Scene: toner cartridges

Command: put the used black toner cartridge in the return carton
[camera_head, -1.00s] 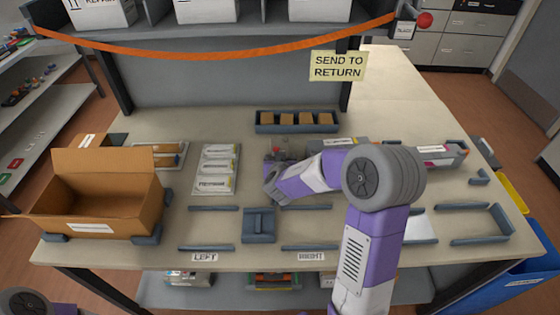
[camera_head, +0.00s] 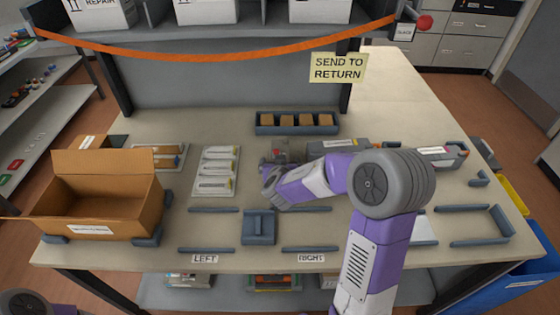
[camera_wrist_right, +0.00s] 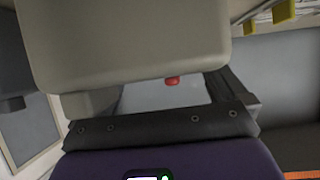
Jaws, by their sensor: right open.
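An open brown carton (camera_head: 125,222) with a white label on its front stands at the left of the bench, its back flap up; its visible inside looks empty. Another unit (camera_head: 456,154) with a magenta mark lies further right. I cannot tell which is the used black cartridge. My right gripper (camera_head: 270,176) is open, low over the middle of the bench, its fingertips unclear. The right wrist view shows no clear cartridge. My left gripper is out of view.
A blue-grey tray (camera_head: 262,131) with several brown blocks stands at the back. White packs (camera_head: 215,170) lie right of the carton. A blue-grey block (camera_head: 259,228) and low rails sit at the front. An orange strap (camera_head: 215,54) hangs across the shelf above.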

